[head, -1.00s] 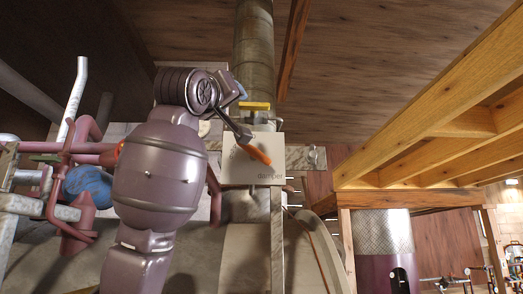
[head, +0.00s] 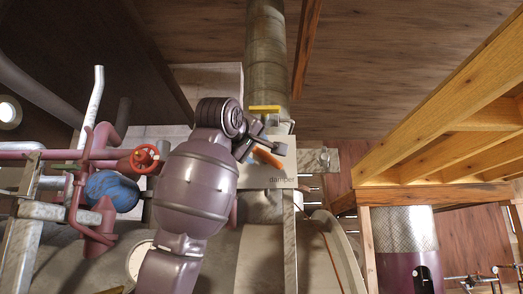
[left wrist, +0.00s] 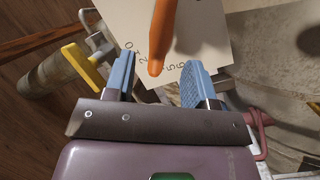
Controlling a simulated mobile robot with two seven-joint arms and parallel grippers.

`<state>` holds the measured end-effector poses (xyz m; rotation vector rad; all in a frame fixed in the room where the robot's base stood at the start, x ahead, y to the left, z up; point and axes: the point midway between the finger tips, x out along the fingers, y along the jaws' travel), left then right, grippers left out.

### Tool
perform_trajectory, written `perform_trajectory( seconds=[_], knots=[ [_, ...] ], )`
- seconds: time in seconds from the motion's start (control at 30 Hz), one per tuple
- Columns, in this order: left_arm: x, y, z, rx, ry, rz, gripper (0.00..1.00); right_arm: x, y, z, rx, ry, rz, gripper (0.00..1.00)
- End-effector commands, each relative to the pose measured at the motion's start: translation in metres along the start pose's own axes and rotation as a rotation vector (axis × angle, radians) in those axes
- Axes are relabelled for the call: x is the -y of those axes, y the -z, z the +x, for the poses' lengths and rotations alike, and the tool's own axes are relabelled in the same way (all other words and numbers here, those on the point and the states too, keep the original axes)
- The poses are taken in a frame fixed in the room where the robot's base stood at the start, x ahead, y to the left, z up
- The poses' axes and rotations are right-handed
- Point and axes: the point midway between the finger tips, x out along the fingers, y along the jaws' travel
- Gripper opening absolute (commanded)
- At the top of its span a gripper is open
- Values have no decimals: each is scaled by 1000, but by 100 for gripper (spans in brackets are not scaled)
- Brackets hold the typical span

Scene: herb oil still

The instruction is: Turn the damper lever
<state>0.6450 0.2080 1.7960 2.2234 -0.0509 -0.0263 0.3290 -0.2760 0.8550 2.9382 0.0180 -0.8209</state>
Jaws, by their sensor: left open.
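The damper lever (head: 266,157) is an orange handle on a pale plate (head: 280,183) marked "damper", in front of the flue pipe. In the left wrist view the lever (left wrist: 163,35) comes down from the top edge, its rounded end between my blue fingertips. The plate with its scale numbers (left wrist: 207,40) lies behind it. My left gripper (head: 257,143) is at the plate, open; it also shows in the left wrist view (left wrist: 158,75). Gaps show on both sides of the lever, and the fingers are not closed on it. My right gripper is not in view.
A yellow handle (head: 264,109) sits on the flue pipe (head: 266,60) just above the plate. Red pipes with an orange-red handwheel (head: 145,158) and a blue rounded part (head: 112,190) stand at left. Wooden beams (head: 450,90) cross the upper right.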

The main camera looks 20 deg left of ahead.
Motion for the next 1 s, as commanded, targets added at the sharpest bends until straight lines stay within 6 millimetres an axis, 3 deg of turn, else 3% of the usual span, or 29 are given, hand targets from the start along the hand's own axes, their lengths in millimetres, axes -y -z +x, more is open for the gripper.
perform_trajectory(
  seconds=[0.1, 0.3, 0.77, 1.0],
  knots=[
    [-2, 1, 22, 2, 3, 1, 51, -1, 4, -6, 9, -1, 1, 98],
    [-1, 1, 46, 1, 1, 1, 51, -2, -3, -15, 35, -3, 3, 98],
    [0, 0, 56, 0, -1, 1, 51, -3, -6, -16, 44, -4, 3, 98],
    [0, 0, 55, 0, -1, 1, 15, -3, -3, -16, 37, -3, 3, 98]
  ],
)
